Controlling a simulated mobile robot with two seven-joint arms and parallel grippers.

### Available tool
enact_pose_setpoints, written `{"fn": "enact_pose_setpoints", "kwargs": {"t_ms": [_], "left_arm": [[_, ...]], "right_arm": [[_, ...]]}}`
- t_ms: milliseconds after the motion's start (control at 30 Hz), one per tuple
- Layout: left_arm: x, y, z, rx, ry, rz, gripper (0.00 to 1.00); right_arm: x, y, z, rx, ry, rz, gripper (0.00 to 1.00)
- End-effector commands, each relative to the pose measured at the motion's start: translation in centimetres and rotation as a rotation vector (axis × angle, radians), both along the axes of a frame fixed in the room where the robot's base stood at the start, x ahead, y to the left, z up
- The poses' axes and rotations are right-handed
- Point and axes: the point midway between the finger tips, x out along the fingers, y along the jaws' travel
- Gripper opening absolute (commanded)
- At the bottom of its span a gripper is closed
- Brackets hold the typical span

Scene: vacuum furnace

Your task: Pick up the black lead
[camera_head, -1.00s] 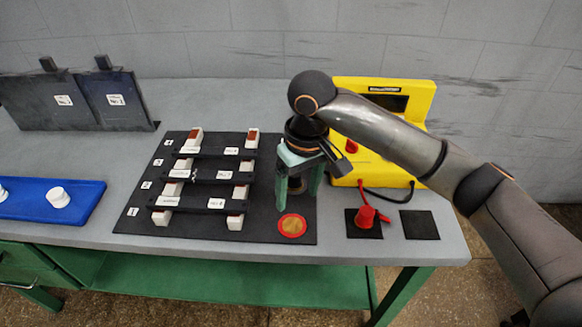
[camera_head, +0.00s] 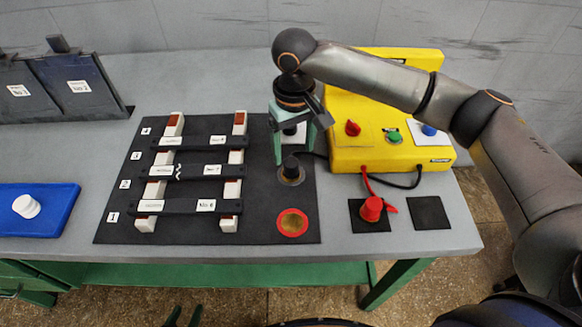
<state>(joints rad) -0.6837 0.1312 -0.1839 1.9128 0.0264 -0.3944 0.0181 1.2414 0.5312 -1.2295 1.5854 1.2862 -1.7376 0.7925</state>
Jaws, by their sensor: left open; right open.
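The black lead's plug (camera_head: 291,168) stands upright on a gold disc on the black mat, at the right of the strips. A dark cable shows behind it, running toward the yellow box. My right gripper (camera_head: 297,140) is open and empty, its green fingers spread and pointing down. In the picture it sits just above and behind the plug, apart from it as far as I can see. My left gripper (camera_head: 185,316) only shows its dark green fingertips at the bottom edge, open and far from the lead.
The yellow box (camera_head: 345,158) with red, green and blue knobs stands right of my gripper. A red plug (camera_head: 371,209) sits on a black square; the black square (camera_head: 430,213) beside it is bare. Labelled black strips on white blocks (camera_head: 198,171) fill the mat's left. A blue tray (camera_head: 60,208) is at far left.

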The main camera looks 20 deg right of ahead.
Motion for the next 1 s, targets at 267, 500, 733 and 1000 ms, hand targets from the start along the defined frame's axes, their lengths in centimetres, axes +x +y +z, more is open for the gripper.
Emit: {"fn": "enact_pose_setpoints", "kwargs": {"t_ms": [267,500,733,1000], "left_arm": [[0.3,0.0,0.1,0.000,-0.005,0.000,0.50],[0.3,0.0,0.1,-0.001,-0.007,0.000,0.50],[0.3,0.0,0.1,-0.001,-0.008,0.000,0.50],[0.3,0.0,0.2,-0.001,-0.008,0.000,0.50]], "right_arm": [[-0.2,0.4,-4.0,-0.002,0.003,0.001,0.78],[-0.1,0.4,-5.1,-0.001,0.000,0.001,0.78],[-0.1,0.4,-5.1,-0.001,0.000,0.001,0.67],[-0.1,0.4,-5.0,-0.001,0.000,0.002,0.37]]}}
